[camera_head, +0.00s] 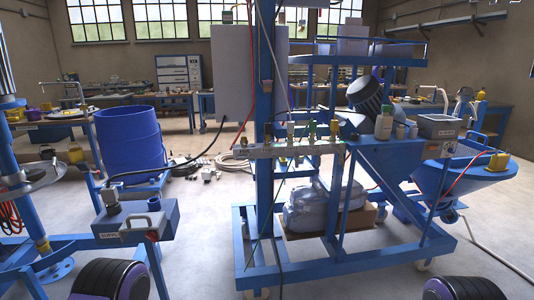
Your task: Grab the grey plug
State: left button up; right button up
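No single thing is clearly the grey plug at this size. A dark grey plug-like fitting (112,198) stands upright on a blue box (112,233) at the lower left, with a black cable leaving it to the right. Several small upright fittings sit on a grey bar (258,153) fixed across the blue post; one of them is a greyish fitting (290,131). I cannot tell whether either is the plug. Neither of my grippers is in view. Only dark rounded parts, probably of my arms, show at the bottom left and bottom right.
A blue frame (245,262) with a wrapped silver bag (312,208) stands in the middle. A blue drum (130,137) is behind the blue box. A blue hopper (465,176) is at the right. Cables hang around the post (266,80). Grey floor (200,255) is free between box and frame.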

aim_at(110, 196)
jog(key=u, duration=1.75)
jog(key=k, duration=0.2)
jog(key=z, duration=1)
jog(key=i, duration=0.95)
jog(key=u, duration=0.2)
